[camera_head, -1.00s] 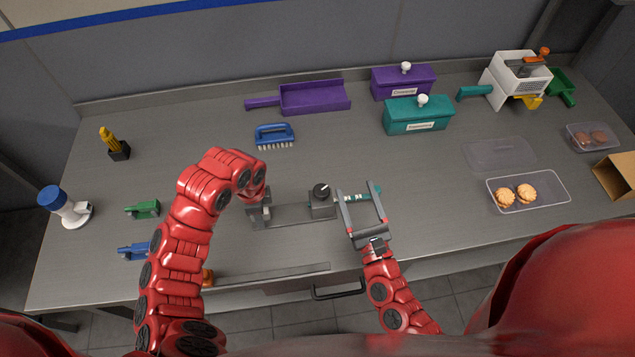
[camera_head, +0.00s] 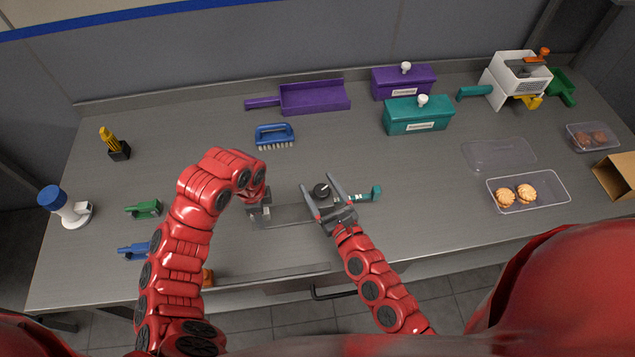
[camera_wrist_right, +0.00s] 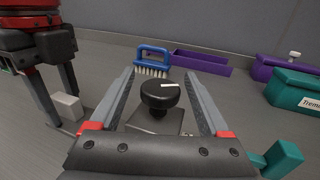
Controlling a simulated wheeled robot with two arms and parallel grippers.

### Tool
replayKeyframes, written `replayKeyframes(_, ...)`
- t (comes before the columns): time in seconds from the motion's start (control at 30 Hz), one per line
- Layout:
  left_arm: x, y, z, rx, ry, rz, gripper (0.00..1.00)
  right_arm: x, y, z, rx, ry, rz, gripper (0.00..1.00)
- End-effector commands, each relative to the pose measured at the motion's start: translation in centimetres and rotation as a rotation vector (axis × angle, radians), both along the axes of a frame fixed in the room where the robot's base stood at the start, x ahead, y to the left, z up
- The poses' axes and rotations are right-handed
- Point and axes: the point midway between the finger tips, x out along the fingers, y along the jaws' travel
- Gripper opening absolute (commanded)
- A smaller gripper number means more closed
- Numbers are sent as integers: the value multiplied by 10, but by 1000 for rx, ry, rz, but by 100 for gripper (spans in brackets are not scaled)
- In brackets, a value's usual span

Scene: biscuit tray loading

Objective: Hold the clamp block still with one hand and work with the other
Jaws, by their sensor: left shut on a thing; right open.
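The clamp block is a thin grey base plate (camera_head: 288,214) with a grey block and a black knob (camera_head: 321,190) at its right end. The knob carries a white mark and also shows in the right wrist view (camera_wrist_right: 160,95). My left gripper (camera_head: 259,204) is shut on a small grey upright piece at the plate's left end; that piece looks pale in the right wrist view (camera_wrist_right: 67,107). My right gripper (camera_head: 317,182) is open, with one finger on each side of the knob and gaps beside it. A teal-ended part (camera_head: 375,192) lies right of it, partly hidden.
A blue brush (camera_head: 274,134) and purple dustpan (camera_head: 314,97) lie behind. Purple (camera_head: 402,84) and teal (camera_head: 418,116) boxes stand back right. A clear tray (camera_head: 540,194) holds biscuits at right. Green (camera_head: 146,209) and blue (camera_head: 134,250) tools lie left.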

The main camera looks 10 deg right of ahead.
Motion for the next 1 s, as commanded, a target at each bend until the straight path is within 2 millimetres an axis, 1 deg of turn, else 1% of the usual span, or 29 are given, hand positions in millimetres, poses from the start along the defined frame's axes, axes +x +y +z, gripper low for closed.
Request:
replayKeyframes(0.03,-7,3,-10,5,22,3,0,5,1,-3,0,-1,0,80)
replayKeyframes(0.17,-7,3,-10,5,22,2,0,10,3,-3,0,0,1,80)
replayKeyframes(0.4,-7,3,-10,5,22,2,0,10,4,-3,0,0,0,80)
replayKeyframes(0.43,-7,3,-10,5,22,2,0,10,4,-3,0,0,0,78)
replayKeyframes(0.57,-7,3,-10,5,22,2,0,10,3,-3,0,0,0,55)
replayKeyframes(0.6,-7,3,-10,5,22,2,0,10,3,-3,0,0,0,48)
replayKeyframes(0.67,-7,3,-10,5,22,2,0,10,3,-3,0,0,0,37)
replayKeyframes(0.7,-7,3,-10,5,22,2,0,10,4,-3,0,0,0,30)
replayKeyframes(0.77,-7,3,-10,5,22,2,0,10,4,-3,0,0,0,19)
replayKeyframes(0.8,-7,3,-10,5,22,2,0,10,4,-3,0,0,0,12)
replayKeyframes(0.87,-7,3,-10,5,22,2,0,10,4,-3,1,0,0,1)
replayKeyframes(1.0,-7,3,-10,5,22,2,0,10,4,-3,2,0,-3,0)
